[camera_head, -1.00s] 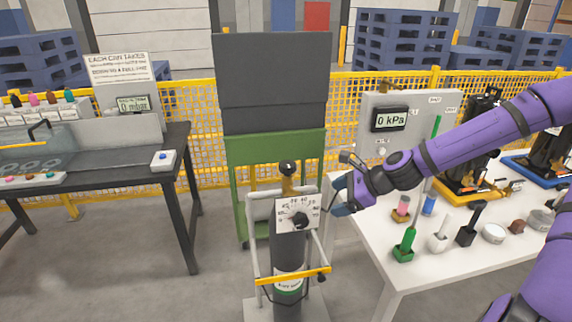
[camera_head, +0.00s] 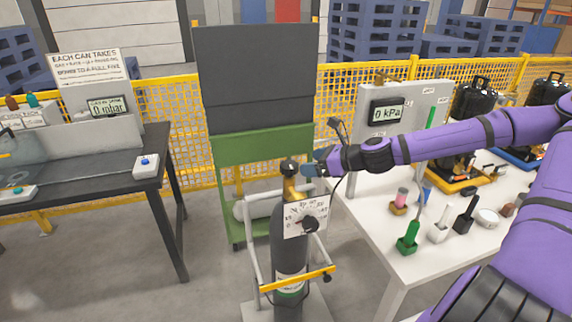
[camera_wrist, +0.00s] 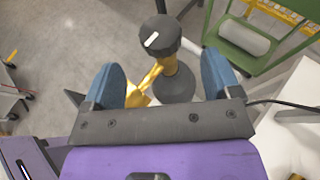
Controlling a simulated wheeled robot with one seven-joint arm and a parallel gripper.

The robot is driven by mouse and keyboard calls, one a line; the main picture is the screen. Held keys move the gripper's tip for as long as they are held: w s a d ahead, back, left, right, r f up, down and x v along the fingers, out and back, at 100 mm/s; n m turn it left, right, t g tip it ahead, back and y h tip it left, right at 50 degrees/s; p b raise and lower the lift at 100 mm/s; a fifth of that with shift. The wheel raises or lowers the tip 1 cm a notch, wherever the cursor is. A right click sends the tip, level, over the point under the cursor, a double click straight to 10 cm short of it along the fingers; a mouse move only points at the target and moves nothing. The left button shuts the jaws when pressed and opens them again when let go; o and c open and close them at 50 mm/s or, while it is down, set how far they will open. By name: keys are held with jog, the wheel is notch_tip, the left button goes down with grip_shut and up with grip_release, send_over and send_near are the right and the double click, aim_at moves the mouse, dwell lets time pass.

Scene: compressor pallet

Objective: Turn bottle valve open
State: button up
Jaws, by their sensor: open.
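The gas bottle (camera_head: 289,247) stands upright in a trolley frame with a yellow bar. Its black round valve knob (camera_head: 289,166) sits on a brass neck (camera_head: 290,186) at the top. In the wrist view the valve knob (camera_wrist: 160,35) with a white mark lies just beyond and between the two blue fingertips. My gripper (camera_head: 312,170) is to the right of the valve knob, close to it. My gripper (camera_wrist: 168,88) is open and empty in the wrist view.
A white table (camera_head: 372,228) with small coloured parts and a 0 kPa gauge box (camera_head: 388,112) is at right. A dark bench (camera_head: 90,182) is at left.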

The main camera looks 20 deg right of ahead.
aim_at(291, 165)
jog(key=x, duration=0.8)
jog(key=shift+w+a+f, duration=0.1)
jog(key=shift+a, duration=0.05)
jog(key=shift+c, duration=0.5)
jog(key=c, duration=0.8)
